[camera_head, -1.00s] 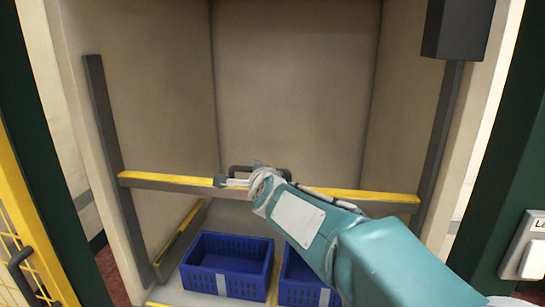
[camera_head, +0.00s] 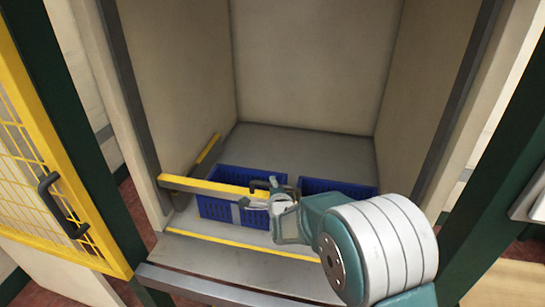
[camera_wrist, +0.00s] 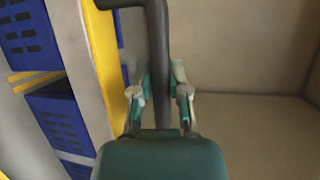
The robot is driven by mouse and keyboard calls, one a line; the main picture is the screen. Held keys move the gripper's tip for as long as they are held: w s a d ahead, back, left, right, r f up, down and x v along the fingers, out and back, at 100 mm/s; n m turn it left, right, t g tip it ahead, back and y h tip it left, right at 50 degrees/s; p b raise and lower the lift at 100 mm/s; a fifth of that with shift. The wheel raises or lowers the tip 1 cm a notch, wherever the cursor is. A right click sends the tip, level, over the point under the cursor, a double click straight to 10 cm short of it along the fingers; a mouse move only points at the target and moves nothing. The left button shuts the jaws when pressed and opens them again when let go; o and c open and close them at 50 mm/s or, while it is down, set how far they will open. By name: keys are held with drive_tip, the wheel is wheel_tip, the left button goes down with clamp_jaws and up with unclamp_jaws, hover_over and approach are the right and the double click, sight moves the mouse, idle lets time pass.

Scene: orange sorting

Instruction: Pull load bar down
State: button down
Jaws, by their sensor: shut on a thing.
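The yellow and grey load bar (camera_head: 212,187) spans the front of the open cabinet from the left rail, low in front of the blue crates. Its right part is hidden behind my arm. Its dark handle (camera_head: 262,184) stands up near the middle. My gripper (camera_head: 258,203) is at this handle. In the wrist view the dark handle (camera_wrist: 158,60) runs between the two fingers of my gripper (camera_wrist: 161,80), which are shut on it. The yellow edge of the load bar (camera_wrist: 104,60) runs beside the handle there.
Two blue crates (camera_head: 215,208) stand on the cabinet floor behind the bar; the right one (camera_head: 340,186) is partly hidden by my arm. Grey rails (camera_head: 128,100) flank the opening. A yellow mesh door (camera_head: 75,195) stands open at the left.

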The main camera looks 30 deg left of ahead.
wheel_tip(320, 180, down, 13)
drive_tip(key=shift+r, duration=0.2)
drive_tip(key=shift+s+d+f, duration=0.1)
drive_tip(key=shift+d, duration=0.05)
drive_tip(key=c, duration=0.9)
unclamp_jaws()
drive_tip(key=o, duration=0.3)
drive_tip(key=v, duration=1.1)
drive_tip(key=shift+s+d, duration=0.15)
drive_tip(key=shift+s, duration=0.05)
